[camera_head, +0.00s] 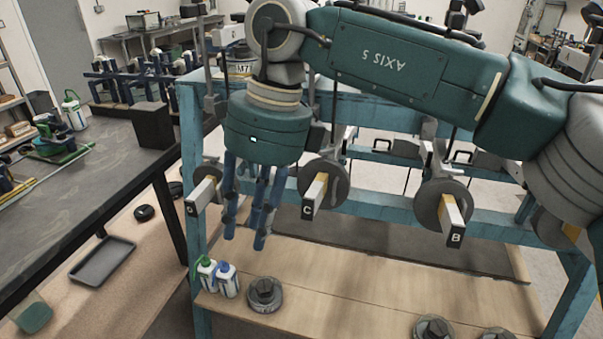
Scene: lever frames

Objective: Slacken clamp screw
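A blue metal lever frame (190,130) carries several round discs with flat levers. One lever has a dark end marked C (312,195), and another has one marked B (453,218). A further lever (201,195) at the left has an end mark I cannot read surely. My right gripper (246,238) points down in front of the frame, between the left lever and lever C. Its blue fingers are spread with nothing seen between them; contact with lever C's disc (338,182) cannot be told. I cannot make out a clamp screw. My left gripper is not in view.
Dark round weights (265,295) and two small white bottles (227,281) stand on the wooden lower shelf (350,295). A dark workbench (90,180) is at the left, with a grey tray (102,262) below. The shelf's middle is clear.

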